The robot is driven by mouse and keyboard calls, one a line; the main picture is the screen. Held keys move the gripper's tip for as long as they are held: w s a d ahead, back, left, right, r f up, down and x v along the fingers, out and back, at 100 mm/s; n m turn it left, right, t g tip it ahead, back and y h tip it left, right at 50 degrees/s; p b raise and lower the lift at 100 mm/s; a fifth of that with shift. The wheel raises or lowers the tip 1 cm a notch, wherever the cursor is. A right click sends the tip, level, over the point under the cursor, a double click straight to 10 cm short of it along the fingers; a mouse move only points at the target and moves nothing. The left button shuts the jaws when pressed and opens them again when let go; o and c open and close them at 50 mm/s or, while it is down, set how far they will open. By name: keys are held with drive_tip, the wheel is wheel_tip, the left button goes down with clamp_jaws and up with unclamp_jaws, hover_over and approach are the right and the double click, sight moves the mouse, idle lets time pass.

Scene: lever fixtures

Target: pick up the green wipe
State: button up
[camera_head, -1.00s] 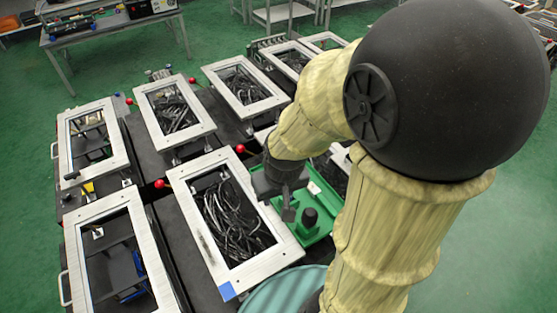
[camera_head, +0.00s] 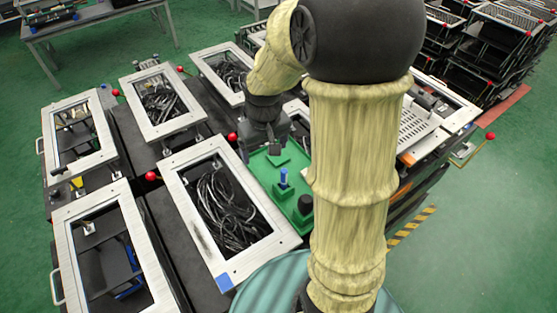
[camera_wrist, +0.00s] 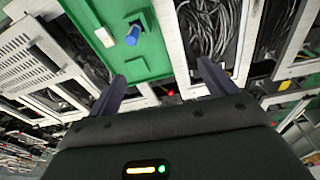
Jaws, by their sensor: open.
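No separate green wipe can be made out for certain. A green tray (camera_head: 259,172) lies right of the near middle frame in the head view. On it are a low green block (camera_head: 277,160), an upright blue peg (camera_head: 283,177) and a black knob (camera_head: 305,204). In the wrist view the green tray (camera_wrist: 150,66) is at the upper left, with the blue peg (camera_wrist: 132,34) on it. My gripper (camera_head: 274,150) is above the far end of the tray, its fingers apart and empty in the wrist view (camera_wrist: 162,78). My arm hides the tray's right side.
A silver frame (camera_head: 180,172) around black cables (camera_head: 228,210) stands left of the tray. A red ball-ended lever (camera_head: 232,137) is near the gripper. More framed fixtures fill the left. A perforated panel (camera_head: 418,126) is right of my arm. Green floor is open at right.

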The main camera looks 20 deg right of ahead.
drive_tip(key=w+d+f+n+g+b, duration=0.1)
drive_tip(key=w+d+f, duration=0.1)
drive_tip(key=w+d, duration=0.4)
drive_tip(key=w+d+f+g+b, duration=0.1)
drive_tip(key=w+d+b, duration=0.15)
drive_tip(key=w, duration=0.45)
drive_tip(key=p, duration=0.4)
hover_over(279, 158)
wheel_tip(279, 158, down, 12)
drive_tip(key=shift+w+f, duration=0.15)
drive_tip(key=shift+f, duration=0.05)
drive_tip(key=shift+f+p, duration=0.5)
drive_tip(key=shift+f, duration=0.05)
wheel_tip(279, 158, down, 4)
drive_tip(key=shift+f+p, duration=0.1)
drive_tip(key=shift+p, duration=0.7)
drive_tip(key=shift+c, duration=0.5)
